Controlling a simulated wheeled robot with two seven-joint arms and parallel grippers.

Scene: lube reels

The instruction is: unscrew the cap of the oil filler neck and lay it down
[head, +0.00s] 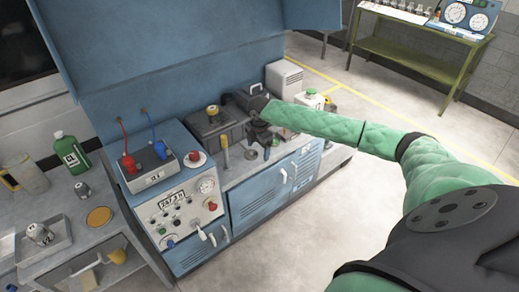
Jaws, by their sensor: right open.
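A yellow round cap (213,110) sits on top of a dark box-shaped housing (207,130) on the blue bench; it looks like the filler cap, but the neck under it is too small to make out. My right gripper (264,148) is dark and open, at the end of the green-sleeved arm. It points down over the bench top, to the right of the housing and apart from the yellow cap. Its fingers are small and partly merge with dark parts behind. My left gripper is out of view.
A yellow-handled part (225,152) stands upright in front of the housing. A control panel (178,208) with a gauge is on the left. A white container with a green cap (311,92) stands behind my right arm. A green bottle (71,153) stands on the left table.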

